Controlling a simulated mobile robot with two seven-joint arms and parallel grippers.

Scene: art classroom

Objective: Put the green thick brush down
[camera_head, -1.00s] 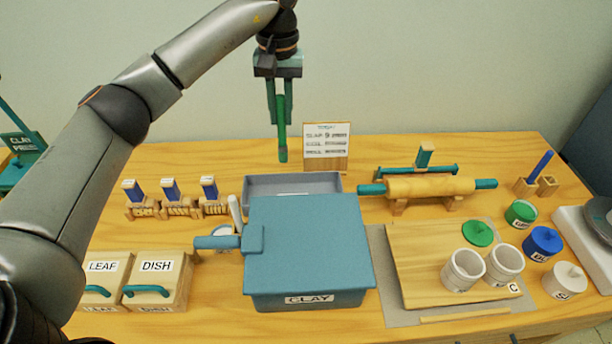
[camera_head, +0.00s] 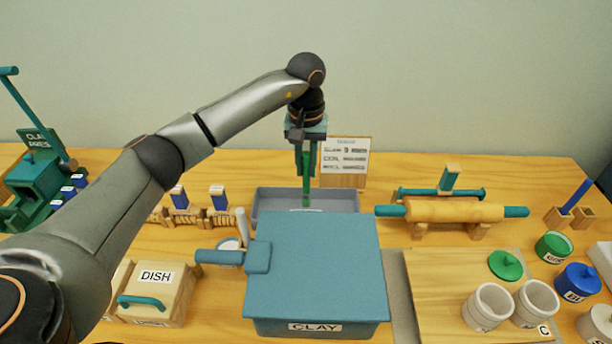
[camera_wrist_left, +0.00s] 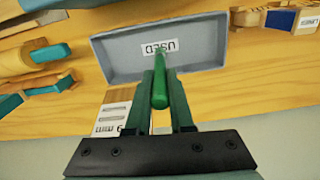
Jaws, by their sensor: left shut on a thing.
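The green thick brush (camera_head: 308,187) hangs upright from my left gripper (camera_head: 306,165), which is shut on it. In the head view its lower end overlaps the grey tray (camera_head: 351,205) behind the clay box. In the left wrist view the brush (camera_wrist_left: 160,88) is between the fingers (camera_wrist_left: 163,100), pointing toward the tray (camera_wrist_left: 112,61). The tray's floor carries a label reading "USED" and looks empty. The brush seems to be above the tray; I cannot tell its exact height. My right gripper is not in view.
The blue-grey clay box (camera_head: 315,265) stands in front of the tray. A sign (camera_head: 346,160) stands behind it. A rolling pin (camera_head: 440,211) on its stand is to the right, stamps (camera_head: 218,203) to the left. A wooden board (camera_head: 450,290) carries white cups.

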